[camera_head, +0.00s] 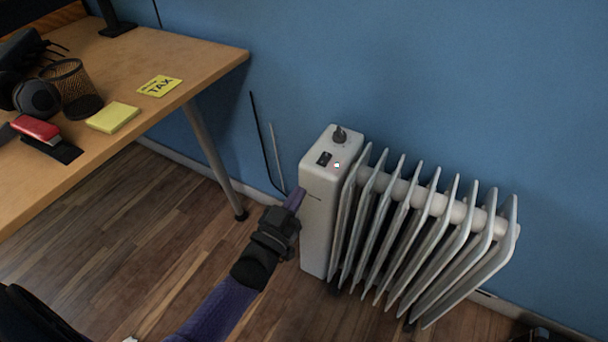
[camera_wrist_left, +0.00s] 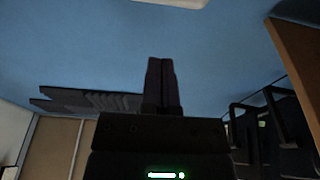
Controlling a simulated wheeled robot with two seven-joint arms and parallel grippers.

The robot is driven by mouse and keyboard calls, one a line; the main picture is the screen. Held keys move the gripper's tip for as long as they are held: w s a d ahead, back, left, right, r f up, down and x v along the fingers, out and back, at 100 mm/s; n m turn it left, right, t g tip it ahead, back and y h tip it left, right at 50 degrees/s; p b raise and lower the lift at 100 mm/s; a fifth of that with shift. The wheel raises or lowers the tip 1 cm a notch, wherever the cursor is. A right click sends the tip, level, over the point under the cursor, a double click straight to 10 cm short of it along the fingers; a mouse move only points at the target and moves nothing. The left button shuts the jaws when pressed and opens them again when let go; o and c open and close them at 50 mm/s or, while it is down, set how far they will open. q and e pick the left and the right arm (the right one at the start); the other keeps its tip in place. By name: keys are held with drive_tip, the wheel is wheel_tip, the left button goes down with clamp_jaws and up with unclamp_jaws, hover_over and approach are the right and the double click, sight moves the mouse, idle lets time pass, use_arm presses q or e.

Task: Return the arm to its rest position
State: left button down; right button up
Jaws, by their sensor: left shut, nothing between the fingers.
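My left arm comes in from the bottom of the head view, purple with black parts. Its gripper (camera_head: 296,198) is shut and empty, in front of the left side of the white control box of the radiator (camera_head: 318,215). I cannot tell whether the fingertips touch the box. In the left wrist view the shut dark fingers (camera_wrist_left: 162,80) stand upright against the blue wall. My right gripper is not in view.
The finned radiator stands on the wood floor by the blue wall (camera_head: 430,80), with a knob (camera_head: 339,135) and a switch (camera_head: 324,159) on top. At the left, a desk (camera_head: 215,60) holds a mesh cup (camera_head: 75,85), sticky notes (camera_head: 112,117) and a red stapler (camera_head: 36,128).

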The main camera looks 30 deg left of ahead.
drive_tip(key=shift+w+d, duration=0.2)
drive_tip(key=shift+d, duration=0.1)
